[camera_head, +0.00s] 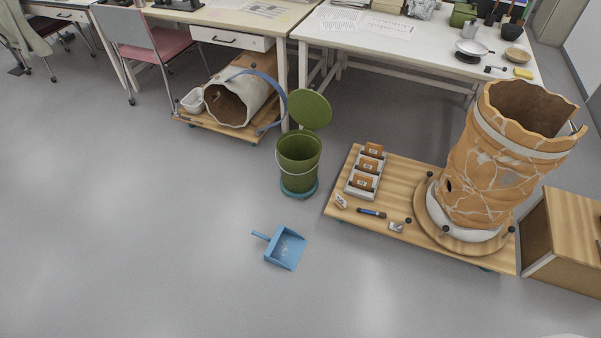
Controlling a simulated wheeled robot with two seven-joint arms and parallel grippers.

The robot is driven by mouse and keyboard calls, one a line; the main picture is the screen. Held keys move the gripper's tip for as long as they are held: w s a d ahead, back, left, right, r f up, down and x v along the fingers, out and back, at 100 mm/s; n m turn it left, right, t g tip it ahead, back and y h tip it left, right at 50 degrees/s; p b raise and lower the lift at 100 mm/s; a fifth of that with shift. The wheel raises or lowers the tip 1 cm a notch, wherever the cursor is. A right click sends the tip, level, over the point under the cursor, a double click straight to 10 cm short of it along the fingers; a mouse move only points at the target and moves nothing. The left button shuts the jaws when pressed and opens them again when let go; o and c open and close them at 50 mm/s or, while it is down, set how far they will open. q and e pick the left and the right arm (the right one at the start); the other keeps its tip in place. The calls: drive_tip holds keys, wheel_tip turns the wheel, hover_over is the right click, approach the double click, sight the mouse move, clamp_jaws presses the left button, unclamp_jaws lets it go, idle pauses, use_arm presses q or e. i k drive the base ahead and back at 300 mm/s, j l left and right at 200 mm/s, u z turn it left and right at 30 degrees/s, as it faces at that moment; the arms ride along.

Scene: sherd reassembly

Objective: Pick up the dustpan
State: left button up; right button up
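A blue dustpan (285,248) lies on the grey floor near the middle of the view. Its short handle points to the upper left, and a few small pale bits show in its pan. It lies apart from everything else, in front of a green bin. Neither of my grippers shows in the view.
The green bin (298,160) with its lid raised stands behind the dustpan. To the right is a low wooden platform (385,238) bearing a large mended vessel (505,165). A wooden box (570,235) stands far right. Floor (130,240) to the left is clear.

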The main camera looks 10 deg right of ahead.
sight(284, 249)
drive_tip(key=i+j+z, duration=0.4)
drive_tip(key=j, duration=0.2)
drive_tip(key=i+j+z, duration=0.2)
drive_tip(key=j, duration=0.15)
drive_tip(key=i+j+z, duration=0.25)
drive_tip(key=j+z, duration=0.2)
drive_tip(key=j, duration=0.25)
